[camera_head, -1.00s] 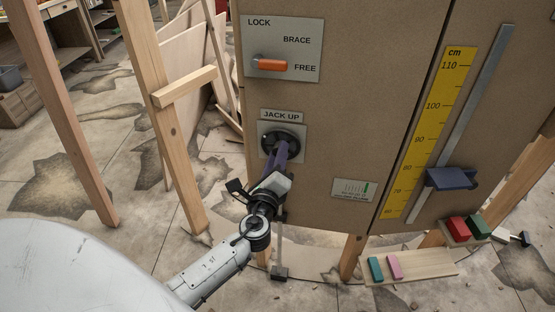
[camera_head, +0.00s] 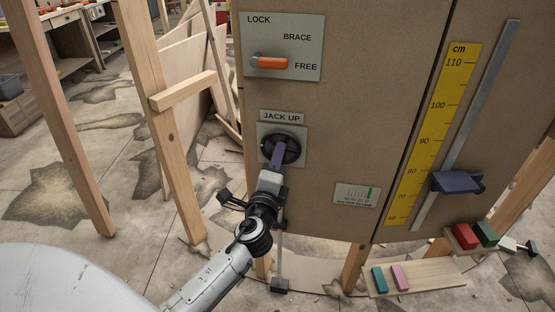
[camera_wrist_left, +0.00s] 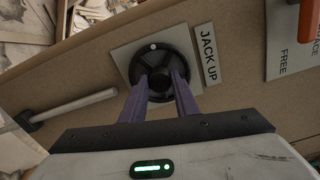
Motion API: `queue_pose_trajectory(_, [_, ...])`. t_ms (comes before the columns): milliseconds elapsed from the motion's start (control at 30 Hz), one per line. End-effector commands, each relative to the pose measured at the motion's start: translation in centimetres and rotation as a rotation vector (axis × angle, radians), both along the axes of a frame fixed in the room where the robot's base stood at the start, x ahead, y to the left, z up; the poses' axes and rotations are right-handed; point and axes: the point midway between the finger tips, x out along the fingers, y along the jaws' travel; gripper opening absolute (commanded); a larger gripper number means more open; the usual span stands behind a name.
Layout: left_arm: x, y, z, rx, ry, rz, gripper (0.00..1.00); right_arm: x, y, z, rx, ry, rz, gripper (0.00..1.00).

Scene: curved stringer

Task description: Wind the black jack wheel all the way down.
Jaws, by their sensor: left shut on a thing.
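The black jack wheel (camera_head: 284,148) sits on a grey plate under a "JACK UP" label on the brown panel. My left gripper (camera_head: 277,155) reaches it from below, its purple fingers shut on the wheel. In the left wrist view the wheel (camera_wrist_left: 163,50) shows spokes and a pale dot on its upper left rim, and the two fingers (camera_wrist_left: 160,85) meet its hub area. The fingers hide the lower part of the wheel. My right gripper is in neither view.
An orange lever (camera_head: 270,63) points at FREE on the plate above. A yellow cm scale (camera_head: 432,135) with a blue slider (camera_head: 457,182) is at the right. A small gauge card (camera_head: 356,195) sits lower on the panel. Wooden posts (camera_head: 165,130) stand at the left.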

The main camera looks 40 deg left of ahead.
Motion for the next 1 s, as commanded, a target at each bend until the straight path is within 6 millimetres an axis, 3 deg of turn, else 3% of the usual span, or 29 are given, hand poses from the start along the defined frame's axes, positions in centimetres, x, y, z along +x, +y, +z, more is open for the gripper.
queue_pose_trajectory(200, [0.0, -0.1, -0.1, -0.001, 0.002, -0.002, 0.05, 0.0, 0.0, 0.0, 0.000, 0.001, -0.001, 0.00])
queue_pose_trajectory(233, [0.0, -0.1, -0.1, -0.001, 0.002, -0.002, 0.29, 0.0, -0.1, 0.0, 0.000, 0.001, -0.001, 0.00])
queue_pose_trajectory(333, [0.0, -0.1, -0.1, -0.001, 0.002, -0.002, 0.46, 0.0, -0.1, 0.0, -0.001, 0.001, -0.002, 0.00])
queue_pose_trajectory(700, [-0.4, -0.2, -0.1, 0.000, 0.001, -0.001, 0.46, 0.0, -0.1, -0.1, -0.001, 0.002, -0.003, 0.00])
queue_pose_trajectory(1000, [-5.3, -2.4, -0.3, -0.002, 0.004, -0.001, 0.46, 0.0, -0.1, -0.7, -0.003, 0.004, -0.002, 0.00])
